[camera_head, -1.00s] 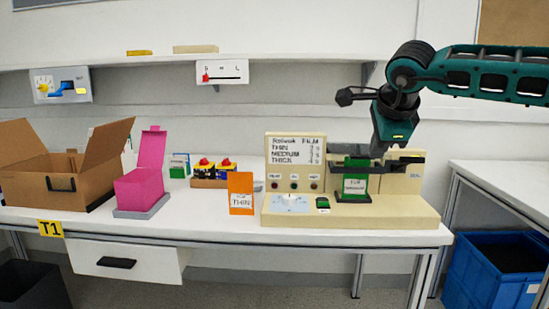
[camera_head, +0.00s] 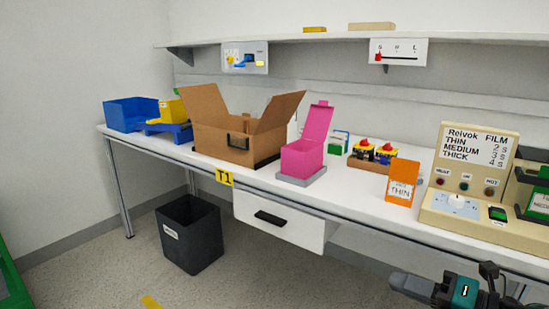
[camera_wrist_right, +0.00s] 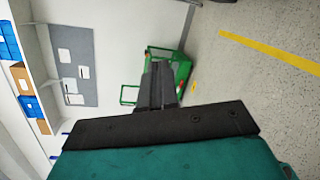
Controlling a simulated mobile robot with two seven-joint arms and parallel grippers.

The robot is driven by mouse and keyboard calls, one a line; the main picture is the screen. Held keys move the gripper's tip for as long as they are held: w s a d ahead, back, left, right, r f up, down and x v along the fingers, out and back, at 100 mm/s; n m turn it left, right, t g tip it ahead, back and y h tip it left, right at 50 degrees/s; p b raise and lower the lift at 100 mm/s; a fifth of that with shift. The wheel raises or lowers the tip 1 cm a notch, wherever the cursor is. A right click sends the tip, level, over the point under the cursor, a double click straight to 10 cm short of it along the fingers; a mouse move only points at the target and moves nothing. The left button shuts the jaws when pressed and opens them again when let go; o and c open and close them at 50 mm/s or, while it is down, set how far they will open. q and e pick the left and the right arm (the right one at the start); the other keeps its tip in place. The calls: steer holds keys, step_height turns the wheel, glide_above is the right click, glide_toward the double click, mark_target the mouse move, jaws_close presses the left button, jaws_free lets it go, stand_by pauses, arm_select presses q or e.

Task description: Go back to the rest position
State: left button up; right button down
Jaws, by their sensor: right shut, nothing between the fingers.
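My right gripper (camera_head: 412,286) is low at the bottom right of the head view, in front of the workbench and apart from everything on it. In the right wrist view its two dark fingers (camera_wrist_right: 157,85) are together with nothing between them. The beige film machine (camera_head: 440,215) stands at the right end of the bench, with a white dial plate (camera_head: 457,204) on its base. A green holder (camera_head: 538,202) on the machine is cut off by the frame's right edge. My left gripper is not in view.
The bench (camera_head: 340,205) holds an orange card (camera_head: 402,184), a pink box (camera_head: 302,158), an open cardboard box (camera_head: 225,140) and a blue bin (camera_head: 130,114). A black waste bin (camera_head: 190,235) stands on the floor. In the wrist view, a green cart (camera_wrist_right: 182,68) stands on open floor.

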steer(key=s+a+f+m+g+h, duration=0.1)
steer(key=s+a+f+m+h, duration=0.4)
steer(key=f+m, duration=0.7)
steer(key=s+a+f+m+h, duration=0.3)
steer(key=s+a+f+m, duration=0.4)
steer(key=m, duration=1)
arm_select(q)
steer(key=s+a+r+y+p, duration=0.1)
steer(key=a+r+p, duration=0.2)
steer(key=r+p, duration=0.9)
steer(key=p, duration=0.6)
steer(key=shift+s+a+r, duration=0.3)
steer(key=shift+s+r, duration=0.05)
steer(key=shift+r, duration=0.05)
arm_select(e)
steer(key=s+d+r+h, duration=0.1)
steer(key=d+r, duration=0.3)
steer(key=r, duration=0.8)
steer(key=shift+s+r, duration=0.15)
steer(key=shift+s, duration=0.25)
